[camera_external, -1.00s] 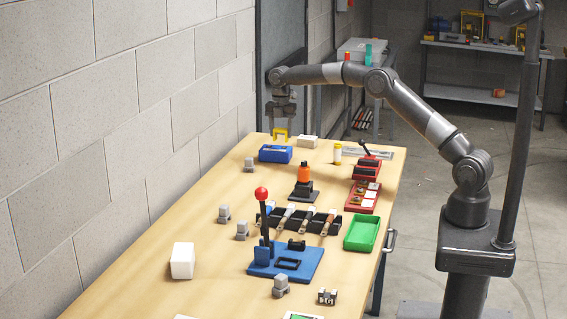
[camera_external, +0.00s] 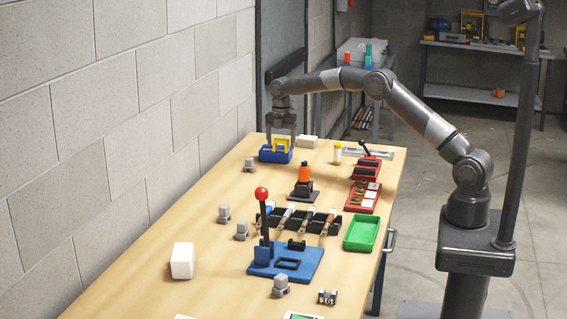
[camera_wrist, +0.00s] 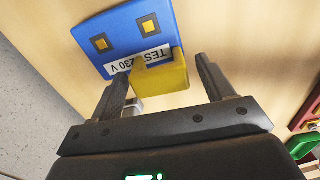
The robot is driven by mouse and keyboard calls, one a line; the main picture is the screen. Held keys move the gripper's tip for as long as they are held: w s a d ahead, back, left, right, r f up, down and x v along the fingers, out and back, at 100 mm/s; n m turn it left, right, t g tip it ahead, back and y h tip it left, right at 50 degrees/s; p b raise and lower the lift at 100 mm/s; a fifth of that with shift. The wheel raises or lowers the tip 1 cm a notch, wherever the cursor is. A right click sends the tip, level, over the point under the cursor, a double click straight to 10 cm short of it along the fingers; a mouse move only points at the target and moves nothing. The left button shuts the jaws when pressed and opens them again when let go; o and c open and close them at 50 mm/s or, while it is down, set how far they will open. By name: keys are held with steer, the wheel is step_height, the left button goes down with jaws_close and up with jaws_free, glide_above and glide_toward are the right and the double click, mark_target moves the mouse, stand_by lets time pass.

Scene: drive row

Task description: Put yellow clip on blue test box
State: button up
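The blue test box (camera_external: 275,156) stands at the far end of the wooden table. In the wrist view the box (camera_wrist: 88,33) shows two brass-coloured squares and a white label reading partly "TES… 230 V". The yellow clip (camera_external: 282,144) is at the top of the box; in the wrist view the clip (camera_wrist: 166,76) overlaps the box's edge and covers part of the label. Whether it is fully seated cannot be told. My gripper (camera_external: 282,148) is over the box with its fingers apart on either side of the clip. In the wrist view a gap shows between clip and right fingertip (camera_wrist: 163,75).
A white block (camera_external: 307,141) stands right of the box and a grey clamp (camera_external: 249,165) to its front left. The wall runs close along the left.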

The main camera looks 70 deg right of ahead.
mark_target(281, 139)
steer(key=shift+r, duration=0.15)
step_height(281, 139, up, 12)
steer(key=s+a+r+m+t, duration=0.1)
steer(key=s+a+r+m, duration=0.3)
steer(key=s+a+r, duration=0.5)
steer(key=s+a+r+m+t, duration=0.2)
steer(key=s+a+r+m, duration=0.2)
steer(key=s+a+r, duration=0.5)
steer(key=s+a+f+m+t, duration=0.1)
steer(key=s+f+m, duration=0.2)
steer(key=s, duration=0.7)
steer(key=s+a+f+m, duration=0.2)
steer(key=s+f, duration=0.3)
steer(key=s, duration=0.5)
steer(key=s+a+f+m+t, duration=0.1)
steer(key=s+f+m, duration=0.3)
steer(key=s, duration=0.6)
steer(key=shift+a+f+m+t, duration=0.3)
steer(key=shift+a+m, duration=0.2)
steer(key=c, duration=0.5)
